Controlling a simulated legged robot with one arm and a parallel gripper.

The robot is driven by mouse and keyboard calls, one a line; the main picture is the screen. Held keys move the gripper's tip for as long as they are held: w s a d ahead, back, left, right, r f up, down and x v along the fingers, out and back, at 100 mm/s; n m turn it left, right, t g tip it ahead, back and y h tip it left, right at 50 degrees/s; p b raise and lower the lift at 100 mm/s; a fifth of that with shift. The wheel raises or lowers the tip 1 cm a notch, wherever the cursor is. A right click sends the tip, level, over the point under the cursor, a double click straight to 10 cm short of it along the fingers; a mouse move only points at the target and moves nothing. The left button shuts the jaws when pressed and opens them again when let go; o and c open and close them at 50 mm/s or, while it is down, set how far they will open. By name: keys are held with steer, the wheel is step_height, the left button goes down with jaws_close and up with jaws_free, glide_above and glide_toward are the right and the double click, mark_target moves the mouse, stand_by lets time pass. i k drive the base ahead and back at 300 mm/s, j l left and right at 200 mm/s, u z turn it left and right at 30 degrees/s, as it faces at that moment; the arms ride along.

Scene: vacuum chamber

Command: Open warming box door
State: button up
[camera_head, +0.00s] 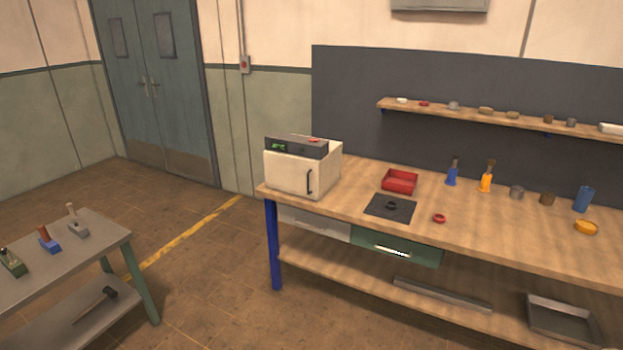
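The warming box (290,174) is a small cream box with a dark control panel (296,147) and a green display on top. It stands on the left end of the wooden workbench. Its front door looks shut, with a dark vertical handle (310,181) on the door's right side. A small red object (314,140) shows on top of the box. My gripper is not in this view.
The workbench (485,224) holds a red tray (399,182), a dark plate (380,209), a red ring (439,218) and several bottles and jars. A grey table (108,238) with tools stands at the lower left. The floor (205,260) between them is clear.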

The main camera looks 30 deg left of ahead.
mark_target(289, 174)
steer(key=i+j, duration=0.6)
steer(key=i+j+u, duration=0.1)
steer(key=i+j, duration=0.45)
steer(key=i, duration=0.2)
steer(key=i+j, duration=0.55)
steer(key=i, duration=0.15)
